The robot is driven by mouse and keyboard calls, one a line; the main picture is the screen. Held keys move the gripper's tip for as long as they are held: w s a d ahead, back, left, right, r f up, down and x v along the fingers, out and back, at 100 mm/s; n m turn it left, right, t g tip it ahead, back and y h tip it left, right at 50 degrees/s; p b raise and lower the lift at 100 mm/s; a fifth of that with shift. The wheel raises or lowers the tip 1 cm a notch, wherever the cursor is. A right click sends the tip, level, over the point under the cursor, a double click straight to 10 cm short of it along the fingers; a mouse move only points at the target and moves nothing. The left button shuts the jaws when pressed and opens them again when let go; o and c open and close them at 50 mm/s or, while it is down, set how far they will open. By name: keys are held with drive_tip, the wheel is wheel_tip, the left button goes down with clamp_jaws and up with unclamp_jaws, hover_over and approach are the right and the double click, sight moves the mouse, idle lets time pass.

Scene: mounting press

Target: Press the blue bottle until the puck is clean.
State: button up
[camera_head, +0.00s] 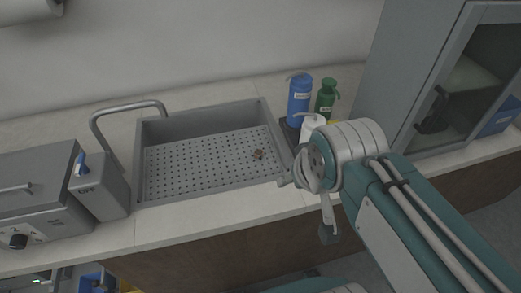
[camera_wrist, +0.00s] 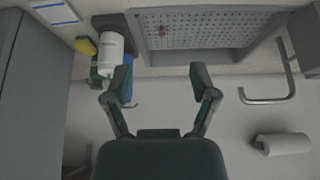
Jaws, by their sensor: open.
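The blue bottle (camera_head: 298,102) stands upright with a pump top at the right end of the sink in the head view. In the wrist view it is mostly hidden behind a finger. The puck (camera_head: 258,154) looks like a small brownish piece lying on the perforated sink floor; it also shows in the wrist view (camera_wrist: 163,32). My gripper (camera_head: 306,205) is in front of the sink's right end, apart from the bottle. In the wrist view my gripper (camera_wrist: 160,82) has its fingers spread with nothing between them.
A green bottle (camera_head: 326,96) and a white bottle (camera_head: 311,127) stand beside the blue one. A yellow item (camera_wrist: 86,46) is near them. The grey sink (camera_head: 208,118) has a tap (camera_head: 124,107) at its left. A tall cabinet (camera_head: 405,75) stands at the right.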

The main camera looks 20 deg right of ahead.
clamp_jaws()
idle(1.1)
